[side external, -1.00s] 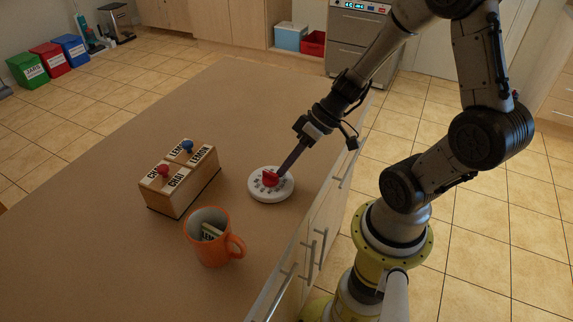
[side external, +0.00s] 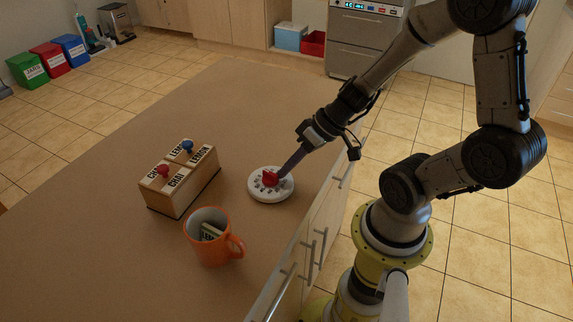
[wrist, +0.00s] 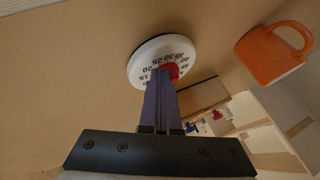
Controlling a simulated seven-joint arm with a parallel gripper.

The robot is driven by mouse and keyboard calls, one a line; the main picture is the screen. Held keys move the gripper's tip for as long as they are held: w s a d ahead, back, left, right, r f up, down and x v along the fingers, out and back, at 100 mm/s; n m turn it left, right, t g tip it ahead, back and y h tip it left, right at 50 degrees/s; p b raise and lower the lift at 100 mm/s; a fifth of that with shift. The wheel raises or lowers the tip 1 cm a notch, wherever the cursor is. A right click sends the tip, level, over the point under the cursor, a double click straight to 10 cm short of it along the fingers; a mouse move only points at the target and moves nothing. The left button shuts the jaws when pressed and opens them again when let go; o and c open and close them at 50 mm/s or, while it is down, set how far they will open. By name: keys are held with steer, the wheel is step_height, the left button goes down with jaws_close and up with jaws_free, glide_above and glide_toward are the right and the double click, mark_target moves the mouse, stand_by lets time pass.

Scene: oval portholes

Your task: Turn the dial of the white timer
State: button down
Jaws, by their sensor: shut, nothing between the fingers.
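The white timer (side external: 262,194) is a round disc lying flat on the counter, with dark numbers around its face. Its red dial (side external: 270,178) stands up in the middle. In the wrist view the white timer (wrist: 140,62) is at the top centre, and the red dial (wrist: 172,72) is partly hidden behind my fingers. My gripper (side external: 283,175) is shut and empty, reaching down from the upper right. Its fingertips are at the right side of the dial, close to or touching it; I cannot tell which. The fingers also show in the wrist view (wrist: 162,90).
A wooden tea box (side external: 180,190) with red and blue knobs stands left of the timer. An orange mug (side external: 208,247) holding something stands in front, near the counter's edge. The counter (side external: 215,110) behind the timer is clear.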

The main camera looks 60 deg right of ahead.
steer(key=m+h, duration=0.1)
steer(key=m, duration=0.1)
steer(key=a+m+t+h, duration=0.1)
steer(key=shift+s+a+m, duration=0.2)
steer(key=shift+s+m, duration=0.15)
steer(key=shift+m, duration=0.05)
steer(key=shift+a, duration=0.9)
stand_by(0.4)
steer(key=shift+w+d, duration=0.55)
steer(key=shift+d, duration=0.05)
steer(key=v, duration=1.3)
steer(key=shift+s+r, duration=0.3)
steer(key=shift+a, duration=0.1)
